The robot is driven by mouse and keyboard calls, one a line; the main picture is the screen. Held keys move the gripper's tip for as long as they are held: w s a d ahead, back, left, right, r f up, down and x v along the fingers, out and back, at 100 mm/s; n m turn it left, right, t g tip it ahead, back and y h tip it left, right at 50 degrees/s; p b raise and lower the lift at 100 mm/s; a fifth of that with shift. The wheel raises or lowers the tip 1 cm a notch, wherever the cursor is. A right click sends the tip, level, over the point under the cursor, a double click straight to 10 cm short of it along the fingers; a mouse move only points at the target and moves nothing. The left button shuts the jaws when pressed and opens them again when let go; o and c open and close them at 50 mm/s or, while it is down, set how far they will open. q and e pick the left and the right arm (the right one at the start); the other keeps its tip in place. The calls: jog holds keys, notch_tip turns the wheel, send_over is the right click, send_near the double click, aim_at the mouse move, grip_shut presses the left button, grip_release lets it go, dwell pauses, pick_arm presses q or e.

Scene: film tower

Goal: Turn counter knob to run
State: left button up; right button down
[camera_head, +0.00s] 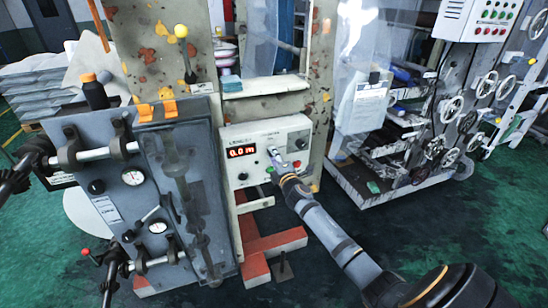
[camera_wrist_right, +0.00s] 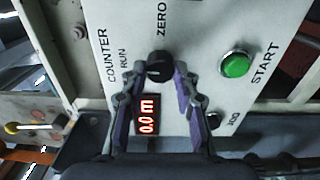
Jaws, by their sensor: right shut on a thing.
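The counter panel (camera_head: 254,133) is a pale box with a red display (camera_head: 241,151) reading 0.0 m. In the right wrist view, the black counter knob (camera_wrist_right: 159,66) sits between the printed words RUN and ZERO. My right gripper (camera_wrist_right: 158,82) has its purple-padded fingers on either side of the knob and is shut on it. I cannot make out which way the knob points. In the head view, my right gripper (camera_head: 277,160) reaches the panel's front and hides the knob. My left gripper is not in view.
A green START button (camera_wrist_right: 235,65) and a black JOG button (camera_wrist_right: 212,121) are close to the right finger. A grey machine block (camera_head: 130,205) with gauges stands left of the panel. A rack with handwheels (camera_head: 452,108) stands at right.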

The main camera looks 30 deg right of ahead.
jog(key=c, duration=1)
grip_release()
jog(key=v, duration=1.2)
jog(key=shift+f, duration=0.1)
